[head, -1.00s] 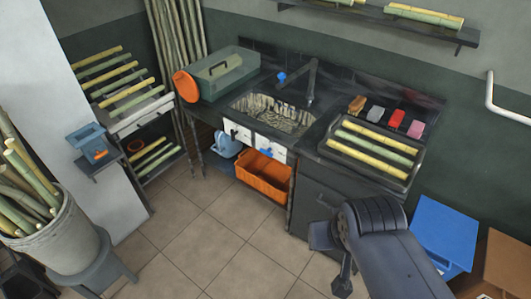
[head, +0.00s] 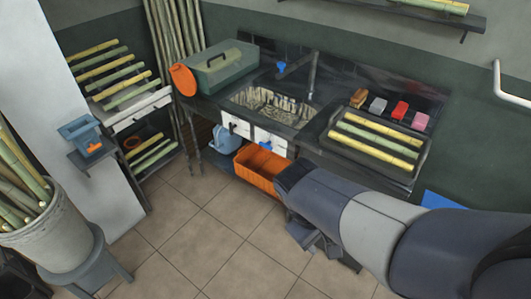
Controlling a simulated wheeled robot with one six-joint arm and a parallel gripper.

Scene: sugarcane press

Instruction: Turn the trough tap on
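The trough tap (head: 313,75) is a dark spout standing at the back of the sink trough (head: 268,104). Its small blue handle (head: 281,67) sits at the left end of a dark bar beside the spout. My gripper (head: 318,243) is low in front of the counter, below and well apart from the tap. It is small, dark and partly hidden by my arm, so I cannot tell whether its fingers are open or shut.
An orange crate (head: 258,180) sits below. The tiled floor in front is clear.

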